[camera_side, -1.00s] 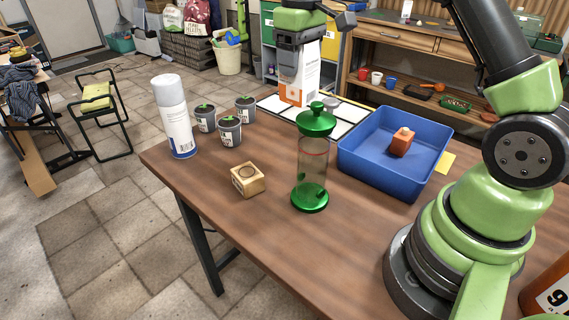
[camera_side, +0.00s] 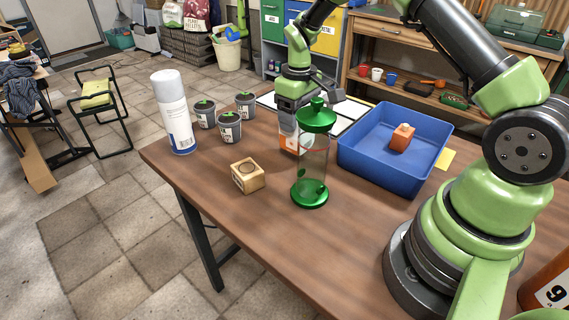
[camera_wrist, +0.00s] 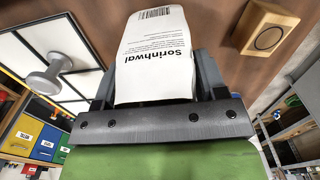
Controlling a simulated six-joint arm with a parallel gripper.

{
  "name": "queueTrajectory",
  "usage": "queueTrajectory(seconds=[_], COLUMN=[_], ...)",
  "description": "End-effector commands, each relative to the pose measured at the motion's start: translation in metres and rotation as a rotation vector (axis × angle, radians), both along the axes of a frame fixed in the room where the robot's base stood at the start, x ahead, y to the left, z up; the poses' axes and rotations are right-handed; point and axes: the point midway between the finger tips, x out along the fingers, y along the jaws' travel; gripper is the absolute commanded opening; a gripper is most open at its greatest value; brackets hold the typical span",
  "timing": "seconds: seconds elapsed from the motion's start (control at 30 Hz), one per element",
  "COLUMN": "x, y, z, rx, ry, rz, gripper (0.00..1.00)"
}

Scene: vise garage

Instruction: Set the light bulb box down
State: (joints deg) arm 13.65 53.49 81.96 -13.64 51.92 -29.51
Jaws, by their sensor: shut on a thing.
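The light bulb box (camera_side: 287,142), white with an orange lower part, is upright behind the green-lidded clear canister (camera_side: 313,170), which hides part of it. My gripper (camera_side: 292,108) is shut on the box from above. In the wrist view the white box (camera_wrist: 156,50) with black print sits between the two fingers of my gripper (camera_wrist: 157,85). The box's bottom is close to the wooden table (camera_side: 240,215); I cannot tell whether it touches.
The blue tray (camera_side: 360,173) with an orange block (camera_side: 401,138) is to the right. A wooden block (camera_side: 248,176), a spray can (camera_side: 174,115) and several small dark pots (camera_side: 229,128) stand to the left. A white-panelled board (camera_side: 350,110) lies behind; in the wrist view a grey dumbbell-shaped thing (camera_wrist: 47,76) is on it.

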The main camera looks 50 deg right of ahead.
Motion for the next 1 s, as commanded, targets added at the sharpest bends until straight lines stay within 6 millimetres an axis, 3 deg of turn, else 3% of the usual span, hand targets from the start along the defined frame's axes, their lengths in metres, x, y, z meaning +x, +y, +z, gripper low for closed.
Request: queueTrajectory(seconds=[0.2, 0.4, 0.77, 1.0], x=[0.001, 0.001, 0.001, 0.000], y=[0.001, 0.001, 0.001, 0.001], z=[0.031, 0.041, 0.040, 0.013], rx=[-0.001, -0.001, 0.000, 0.001], ry=[-0.004, 0.000, 0.001, 0.005], rz=[0.001, 0.001, 0.001, 0.001], gripper=[0.38, 0.38, 0.38, 0.38])
